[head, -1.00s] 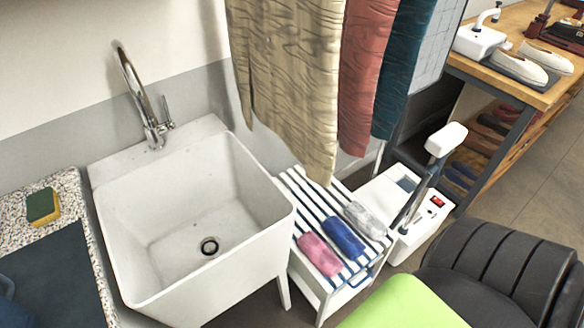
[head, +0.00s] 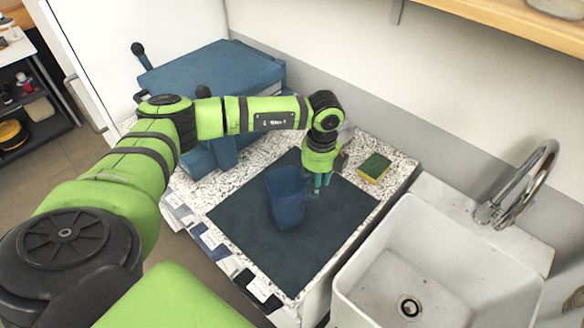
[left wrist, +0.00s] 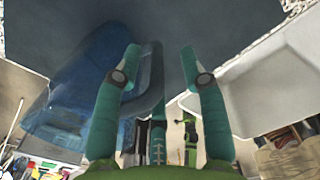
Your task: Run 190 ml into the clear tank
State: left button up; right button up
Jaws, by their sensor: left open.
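A blue see-through vessel (head: 285,197), which may be the clear tank, stands on the dark mat (head: 245,215); I cannot make out any level marks or water in it. In the left wrist view the vessel (left wrist: 75,95) fills the left side, with a dark curved handle (left wrist: 153,88) showing between my fingers. My left gripper (head: 319,184) is open just right of the vessel, low over the mat; its two teal fingers (left wrist: 160,55) stand on either side of the handle, without visible grip. The tap (head: 515,190) curves over the white sink (head: 440,270). My right gripper is out of view.
A yellow-green sponge (head: 374,167) lies on the speckled counter (head: 398,160), right of my left gripper. A blue machine (head: 215,75) stands behind my left arm. Cloth samples (head: 215,240) hang at the counter's front edge. The mat's front part is clear.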

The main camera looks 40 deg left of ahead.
pick_arm(q)
jog(key=shift+a+f, duration=0.25)
jog(key=shift+f, duration=1)
jog(key=shift+d, duration=0.1)
grip_shut()
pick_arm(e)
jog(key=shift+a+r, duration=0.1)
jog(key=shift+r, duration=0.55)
pick_arm(q)
jog(key=shift+r, duration=0.2)
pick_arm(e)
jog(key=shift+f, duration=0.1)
pick_arm(q)
jog(key=shift+r+b, duration=0.45)
jog(key=shift+r, duration=0.3)
jog(key=d+r+b, duration=0.6)
jog(key=d+r, duration=0.3)
jog(key=d, duration=0.2)
jog(key=shift+s+d, duration=0.25)
jog(key=shift+s, duration=0.05)
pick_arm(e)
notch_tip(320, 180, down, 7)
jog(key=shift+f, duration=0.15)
pick_arm(q)
jog(key=shift+r, duration=0.1)
